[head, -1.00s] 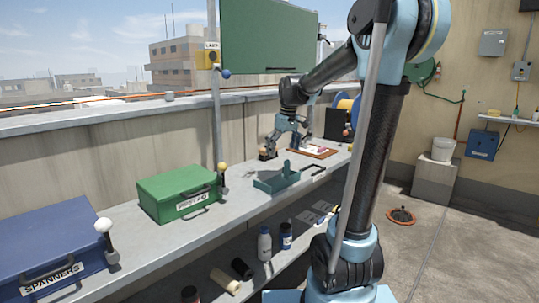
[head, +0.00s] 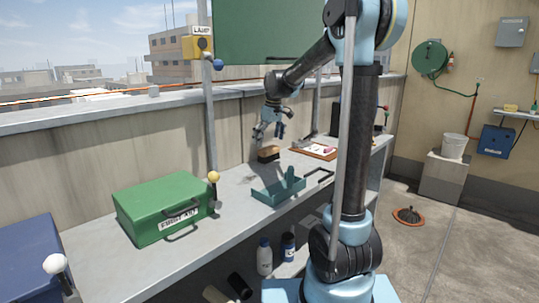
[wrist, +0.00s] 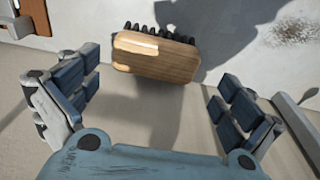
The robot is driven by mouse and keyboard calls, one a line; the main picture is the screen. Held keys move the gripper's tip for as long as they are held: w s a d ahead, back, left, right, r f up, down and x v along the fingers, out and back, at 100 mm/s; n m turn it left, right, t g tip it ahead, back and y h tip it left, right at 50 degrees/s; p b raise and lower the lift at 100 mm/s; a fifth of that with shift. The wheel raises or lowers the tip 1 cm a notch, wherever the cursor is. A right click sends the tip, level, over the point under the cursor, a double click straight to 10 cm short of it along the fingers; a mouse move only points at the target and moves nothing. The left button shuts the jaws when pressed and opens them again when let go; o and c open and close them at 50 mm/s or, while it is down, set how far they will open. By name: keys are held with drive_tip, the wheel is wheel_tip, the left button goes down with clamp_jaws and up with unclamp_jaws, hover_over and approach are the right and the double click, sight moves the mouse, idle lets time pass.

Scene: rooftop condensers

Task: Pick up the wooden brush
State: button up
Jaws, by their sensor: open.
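The wooden brush (head: 268,153) lies on the grey bench near the back wall, behind the teal tray. In the wrist view the brush (wrist: 155,57) shows its brown wooden back, with a row of dark bristles along its far side. My gripper (head: 269,136) is open and empty, above the brush and apart from it. In the wrist view the two blue-padded fingers of my gripper (wrist: 158,102) stand wide to either side, and the brush lies beyond them, between their lines.
A teal tray (head: 265,192) stands in front of the brush on the bench (head: 190,247). A brown clipboard (head: 303,152) lies to the right. A green first-aid box (head: 150,207) stands to the left. The wall (head: 240,132) is close behind.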

sight(269, 148)
drive_tip(key=shift+w+d+f, duration=0.2)
drive_tip(key=shift+d+f, duration=0.05)
drive_tip(key=shift+f, duration=0.5)
drive_tip(key=shift+w+a+f, duration=0.1)
drive_tip(key=shift+w+f, duration=0.05)
drive_tip(key=shift+f, duration=0.9)
drive_tip(key=shift+w+a+f, duration=0.1)
drive_tip(key=shift+f, duration=0.9)
drive_tip(key=c, duration=0.9)
